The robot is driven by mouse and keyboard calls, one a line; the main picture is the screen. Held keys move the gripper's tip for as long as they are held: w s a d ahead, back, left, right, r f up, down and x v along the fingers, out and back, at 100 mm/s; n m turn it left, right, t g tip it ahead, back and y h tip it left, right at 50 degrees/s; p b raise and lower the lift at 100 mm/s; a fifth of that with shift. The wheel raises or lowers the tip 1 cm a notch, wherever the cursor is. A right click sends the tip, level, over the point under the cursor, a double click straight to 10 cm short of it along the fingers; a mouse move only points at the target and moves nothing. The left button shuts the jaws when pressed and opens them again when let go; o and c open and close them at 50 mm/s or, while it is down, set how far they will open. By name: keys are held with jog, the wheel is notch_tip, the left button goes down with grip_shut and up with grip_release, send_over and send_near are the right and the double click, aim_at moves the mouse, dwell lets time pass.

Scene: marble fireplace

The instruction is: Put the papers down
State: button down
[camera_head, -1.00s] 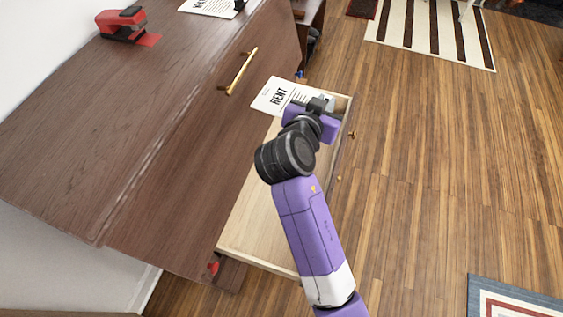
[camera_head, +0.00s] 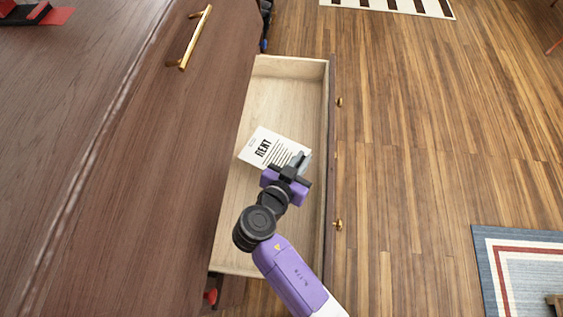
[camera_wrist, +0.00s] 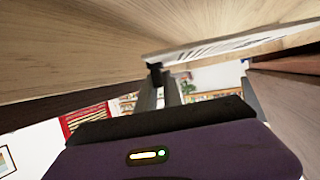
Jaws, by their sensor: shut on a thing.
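The papers, a white sheet (camera_head: 272,148) headed "RENT", are held by my gripper (camera_head: 300,162) over the open drawer (camera_head: 290,90). My gripper is shut on the sheet's right edge. In the wrist view the sheet (camera_wrist: 215,47) shows nearly edge-on at the fingertips (camera_wrist: 165,75), with the pale drawer wood close by. I cannot tell whether the sheet touches the drawer floor. The drawer is pulled out of the dark wooden cabinet and looks empty apart from the sheet and my gripper.
The dark cabinet front (camera_head: 140,150) with a gold handle (camera_head: 195,38) rises to the left. A red stapler (camera_head: 20,12) is on its top at upper left. Wood floor (camera_head: 420,130) is clear to the right, with a blue-edged rug (camera_head: 520,265) at lower right.

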jog(key=shift+f+b, duration=0.3)
jog(key=shift+f, duration=3.7)
jog(key=c, duration=1.4)
grip_release()
jog(key=v, duration=1.2)
